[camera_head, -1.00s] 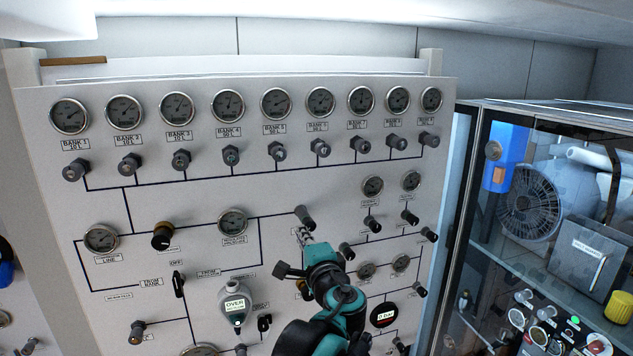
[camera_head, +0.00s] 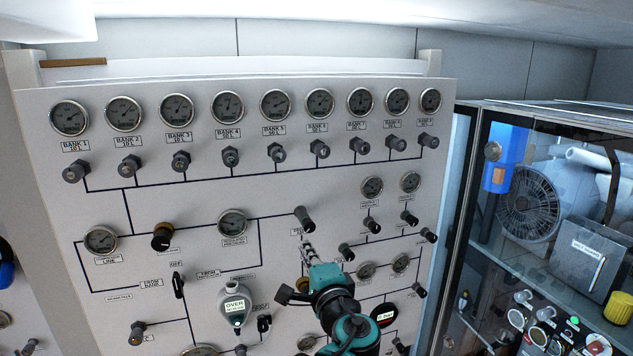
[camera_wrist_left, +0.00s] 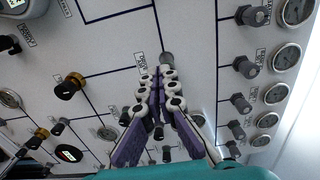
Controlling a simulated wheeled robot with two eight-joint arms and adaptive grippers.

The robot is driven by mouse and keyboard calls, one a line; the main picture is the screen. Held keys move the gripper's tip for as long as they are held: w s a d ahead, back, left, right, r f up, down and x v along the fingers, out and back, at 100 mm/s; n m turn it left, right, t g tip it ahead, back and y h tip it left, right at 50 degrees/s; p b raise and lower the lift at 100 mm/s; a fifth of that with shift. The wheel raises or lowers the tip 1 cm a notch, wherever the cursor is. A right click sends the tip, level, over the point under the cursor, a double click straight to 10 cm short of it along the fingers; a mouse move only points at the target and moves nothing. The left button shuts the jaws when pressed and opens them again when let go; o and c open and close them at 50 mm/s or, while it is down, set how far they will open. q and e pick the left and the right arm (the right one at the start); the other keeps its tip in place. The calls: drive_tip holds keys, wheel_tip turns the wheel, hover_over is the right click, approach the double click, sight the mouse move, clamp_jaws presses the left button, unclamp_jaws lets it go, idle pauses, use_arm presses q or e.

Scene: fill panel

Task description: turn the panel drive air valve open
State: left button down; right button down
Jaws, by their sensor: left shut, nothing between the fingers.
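A grey cylindrical valve knob (camera_head: 304,218) sticks out of the white panel right of centre. Its label is partly hidden by my gripper, so I cannot read it in full; it seems to be the panel drive air valve. The same knob appears to show in the left wrist view (camera_wrist_left: 166,59), just beyond the fingertips. My left gripper (camera_head: 307,247) is shut and empty, just below the knob in the head view. In the left wrist view its fingers (camera_wrist_left: 163,75) lie together, apparently with a small gap to the knob. My right gripper is not in view.
A row of gauges and bank valves (camera_head: 231,156) runs above. Smaller valves (camera_head: 347,252) and gauges sit close to the right of my gripper. A round meter (camera_head: 235,305) and a black handle (camera_head: 179,285) are to the left. A glass-fronted cabinet (camera_head: 470,230) stands at right.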

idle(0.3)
use_arm(q)
drive_tip(key=w+r+m+p, duration=0.1)
drive_tip(key=w+r+m, duration=0.1)
drive_tip(key=w+m, duration=0.4)
drive_tip(key=shift+a+r, duration=0.35)
drive_tip(key=shift+a, duration=0.1)
idle(0.3)
drive_tip(key=shift+d+f, duration=0.15)
idle(0.5)
drive_tip(key=shift+s+a+f+b, duration=0.1)
drive_tip(key=shift+a+f+b, duration=0.15)
drive_tip(key=shift+f+b, duration=0.25)
idle(0.4)
drive_tip(key=shift+a+r, duration=0.15)
drive_tip(key=shift+a, duration=0.05)
approach(304, 227)
drive_tip(key=shift+w+a+r+p, duration=0.2)
drive_tip(key=shift+w+a, duration=0.15)
drive_tip(key=shift+a, duration=0.2)
drive_tip(key=shift+w+a+r+p, duration=0.15)
drive_tip(key=shift+w+a, duration=0.15)
drive_tip(key=shift+a, duration=0.25)
